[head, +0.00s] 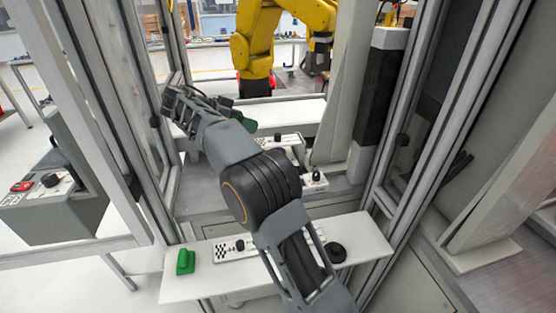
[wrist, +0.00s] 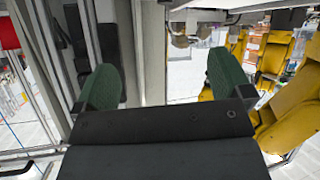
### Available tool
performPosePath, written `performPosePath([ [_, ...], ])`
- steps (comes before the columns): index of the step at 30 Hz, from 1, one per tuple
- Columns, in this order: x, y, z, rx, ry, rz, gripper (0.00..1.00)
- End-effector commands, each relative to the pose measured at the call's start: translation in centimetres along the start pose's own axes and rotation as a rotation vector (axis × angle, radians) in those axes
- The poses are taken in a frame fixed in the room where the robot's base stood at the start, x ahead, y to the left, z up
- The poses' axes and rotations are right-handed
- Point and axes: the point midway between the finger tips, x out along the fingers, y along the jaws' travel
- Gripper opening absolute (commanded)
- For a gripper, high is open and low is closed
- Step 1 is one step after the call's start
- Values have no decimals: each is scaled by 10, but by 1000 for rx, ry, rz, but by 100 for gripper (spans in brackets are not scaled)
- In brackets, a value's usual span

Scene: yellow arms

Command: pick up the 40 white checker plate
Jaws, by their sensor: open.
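A white plate with a black checker pattern (head: 222,253) lies on the white shelf in the foreground of the head view. A small black knob-like part stands on it, and my arm covers part of its right side. I cannot read a number on it. My gripper (wrist: 160,80) has its two green fingers wide apart with nothing between them in the wrist view. The plate does not show in the wrist view.
A green block (head: 185,262) stands left on the white shelf (head: 205,286), and a black round part (head: 335,252) sits right. More white plates (head: 284,140) lie farther back. Grey frame posts (head: 404,165) flank the opening. A yellow robot arm (head: 256,50) stands behind.

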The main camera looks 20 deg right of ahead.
Motion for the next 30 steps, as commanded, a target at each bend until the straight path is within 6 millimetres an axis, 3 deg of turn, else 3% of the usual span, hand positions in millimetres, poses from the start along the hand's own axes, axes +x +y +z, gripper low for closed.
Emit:
performPosePath([
  [1, 5, -9, 15, 47, 28, 15, 97],
  [6, 10, -20, 27, 156, 88, 46, 97],
  [18, 73, -17, 21, 184, 102, 55, 97],
  [30, 103, -14, 20, 181, 101, 54, 97],
])
